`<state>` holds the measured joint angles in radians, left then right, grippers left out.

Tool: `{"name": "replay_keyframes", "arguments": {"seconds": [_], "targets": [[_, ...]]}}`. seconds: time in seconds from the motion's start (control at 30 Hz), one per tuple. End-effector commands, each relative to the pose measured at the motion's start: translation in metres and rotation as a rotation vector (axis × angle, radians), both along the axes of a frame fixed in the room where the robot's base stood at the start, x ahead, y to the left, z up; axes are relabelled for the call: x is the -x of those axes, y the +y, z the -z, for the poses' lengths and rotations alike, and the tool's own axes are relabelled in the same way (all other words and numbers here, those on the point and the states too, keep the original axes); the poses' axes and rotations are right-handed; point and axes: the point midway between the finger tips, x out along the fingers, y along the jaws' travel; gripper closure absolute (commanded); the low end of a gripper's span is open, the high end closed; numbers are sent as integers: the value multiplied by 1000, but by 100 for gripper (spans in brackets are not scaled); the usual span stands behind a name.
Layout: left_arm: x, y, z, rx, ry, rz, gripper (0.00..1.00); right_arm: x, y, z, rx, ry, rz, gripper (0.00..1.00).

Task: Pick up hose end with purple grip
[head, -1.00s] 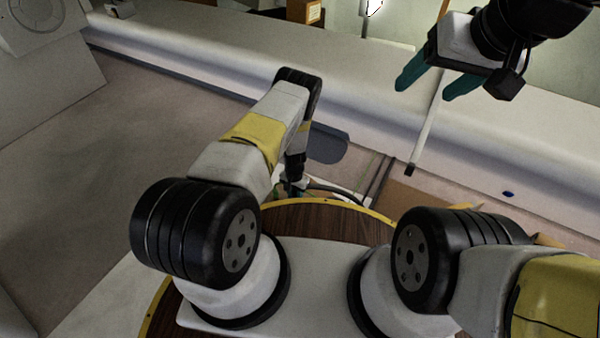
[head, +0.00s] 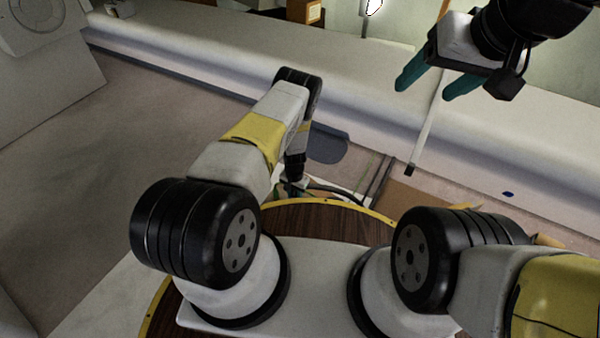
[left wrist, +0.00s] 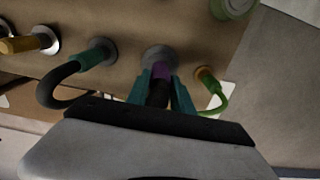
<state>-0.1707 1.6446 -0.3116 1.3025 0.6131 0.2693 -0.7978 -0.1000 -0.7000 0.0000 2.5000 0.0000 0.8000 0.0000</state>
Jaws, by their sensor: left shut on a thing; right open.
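In the left wrist view the hose end with the purple grip (left wrist: 161,71) stands at a grey round fitting (left wrist: 160,54) on a brown panel. My left gripper (left wrist: 160,83) has its teal fingers on both sides of this hose end, closed on it. A black hose part shows between the fingers. Whether the end is still seated in the fitting cannot be told. In the head view my left gripper (head: 292,188) is small and partly hidden, low beyond my base. My right gripper (head: 425,91) is open and empty, raised at the upper right.
Beside the purple grip are a black hose with a teal grip (left wrist: 97,54), a green hose with an orange end (left wrist: 206,75) and a yellow-brown end (left wrist: 18,45). A long white bench (head: 210,60) crosses the head view. A white rod (head: 427,125) shows near my right gripper.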

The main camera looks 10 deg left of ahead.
Motion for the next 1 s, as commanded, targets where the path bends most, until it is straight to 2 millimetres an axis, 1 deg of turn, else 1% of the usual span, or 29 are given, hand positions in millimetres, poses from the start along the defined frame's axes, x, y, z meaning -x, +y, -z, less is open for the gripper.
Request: {"name": "replay_keyframes", "arguments": {"seconds": [0.67, 0.77, 0.87, 1.0], "targets": [[-1, 0, -2, 0, -1, 0, 100, 0, 0, 0, 0, 0, 0, 33], [-1, 0, -9, -1, -1, 0, 100, 0, 0, 0, 0, 0, 0, 33], [-2, 0, -21, 0, -2, -1, 100, 0, 0, 0, 0, 0, 0, 33], [-2, 0, -50, 1, -4, -2, 100, 0, 0, 0, 0, 0, 0, 33]]}}
